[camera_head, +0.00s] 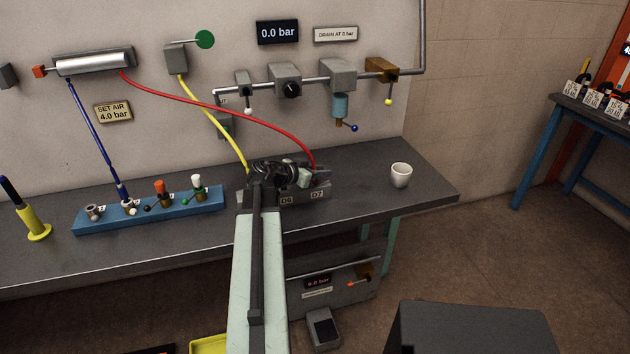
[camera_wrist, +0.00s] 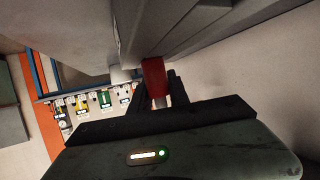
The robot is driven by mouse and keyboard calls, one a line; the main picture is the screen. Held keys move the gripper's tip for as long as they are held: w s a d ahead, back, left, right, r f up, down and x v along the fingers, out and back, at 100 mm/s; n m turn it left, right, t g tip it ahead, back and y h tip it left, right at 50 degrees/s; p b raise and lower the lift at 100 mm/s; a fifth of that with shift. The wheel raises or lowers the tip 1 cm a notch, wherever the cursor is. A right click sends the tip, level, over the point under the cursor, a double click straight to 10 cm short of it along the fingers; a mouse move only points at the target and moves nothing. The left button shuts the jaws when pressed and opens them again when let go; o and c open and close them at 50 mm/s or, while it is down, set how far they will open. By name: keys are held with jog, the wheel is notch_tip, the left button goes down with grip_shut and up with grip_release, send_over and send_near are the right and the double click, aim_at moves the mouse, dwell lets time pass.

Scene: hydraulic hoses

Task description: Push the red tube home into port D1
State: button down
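The red tube (camera_head: 222,106) runs from a silver cylinder on the wall down to a dark port block (camera_head: 318,193) on the bench. Its lower end disappears beside my gripper. My gripper (camera_head: 303,178) is over the block, and my arm hides part of it. In the wrist view, the fingers of my gripper (camera_wrist: 160,92) are close together on either side of a red piece, apparently the red tube (camera_wrist: 153,77). A pale part shows between them. The labels D6 and D7 are readable on the block. I cannot make out port D1, or how deep the tube end sits.
A yellow tube (camera_head: 211,114) comes down beside the block on the left. A blue valve manifold (camera_head: 150,210) stands farther left, and a white cup (camera_head: 401,175) to the right. A pipe with valves and gauges (camera_head: 285,80) is on the wall. The bench right of the cup is clear.

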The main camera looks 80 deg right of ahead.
notch_tip(320, 180, up, 10)
jog(key=p, duration=1)
